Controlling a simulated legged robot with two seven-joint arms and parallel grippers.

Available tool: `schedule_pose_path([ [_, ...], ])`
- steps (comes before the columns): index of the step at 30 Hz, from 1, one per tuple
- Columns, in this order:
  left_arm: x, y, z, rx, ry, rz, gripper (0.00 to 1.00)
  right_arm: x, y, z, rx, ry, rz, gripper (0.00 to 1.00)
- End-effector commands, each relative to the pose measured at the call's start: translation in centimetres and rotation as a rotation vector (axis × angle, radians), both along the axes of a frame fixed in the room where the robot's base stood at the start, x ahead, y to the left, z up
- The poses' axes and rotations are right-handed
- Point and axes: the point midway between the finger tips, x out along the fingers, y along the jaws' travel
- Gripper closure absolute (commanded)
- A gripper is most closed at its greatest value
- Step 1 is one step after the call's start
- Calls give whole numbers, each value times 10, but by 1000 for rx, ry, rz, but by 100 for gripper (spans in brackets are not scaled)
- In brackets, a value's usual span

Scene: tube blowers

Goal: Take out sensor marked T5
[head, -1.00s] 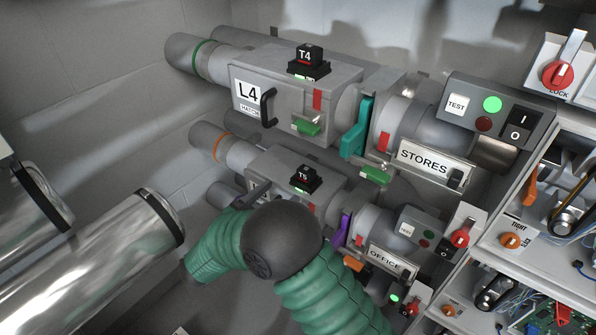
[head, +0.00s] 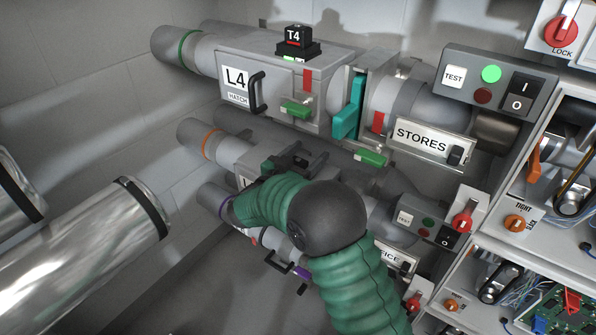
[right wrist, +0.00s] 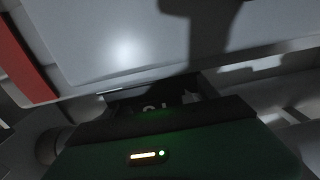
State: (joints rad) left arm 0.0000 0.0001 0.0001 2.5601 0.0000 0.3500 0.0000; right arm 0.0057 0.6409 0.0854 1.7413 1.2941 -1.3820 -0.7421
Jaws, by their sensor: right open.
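The housing (head: 228,150) of the lower tube unit, with an orange ring on its pipe, bears a small black sensor (head: 299,161) on top. In the head view its label is not readable now; it stood at the place of the one marked T5. My right gripper (head: 294,162) is open, with its dark fingers around or beside this sensor; I cannot tell whether they touch it. My green arm hides much of the housing. In the right wrist view a dark, partly hidden part with faint pale marks (right wrist: 158,106) lies ahead of the green gripper body. My left gripper is not in view.
A STORES panel (head: 432,141) and a switch box (head: 497,88) stand to the right. Shiny cylinders (head: 90,250) lie at the left. Open shelves with electronics (head: 555,290) are at the right.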

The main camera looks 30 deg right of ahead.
Motion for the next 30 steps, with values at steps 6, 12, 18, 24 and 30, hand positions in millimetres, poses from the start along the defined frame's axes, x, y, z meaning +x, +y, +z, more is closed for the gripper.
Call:
schedule_pose_path([
  [6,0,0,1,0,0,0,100,0,1,0,0,0,0,50],
  [12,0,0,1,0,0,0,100,0,1,0,0,0,0,76],
  [18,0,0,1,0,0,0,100,0,1,0,0,0,0,99],
  [24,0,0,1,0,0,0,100,0,1,1,0,0,0,100],
  [30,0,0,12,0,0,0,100,0,1,16,0,-1,0,100],
])
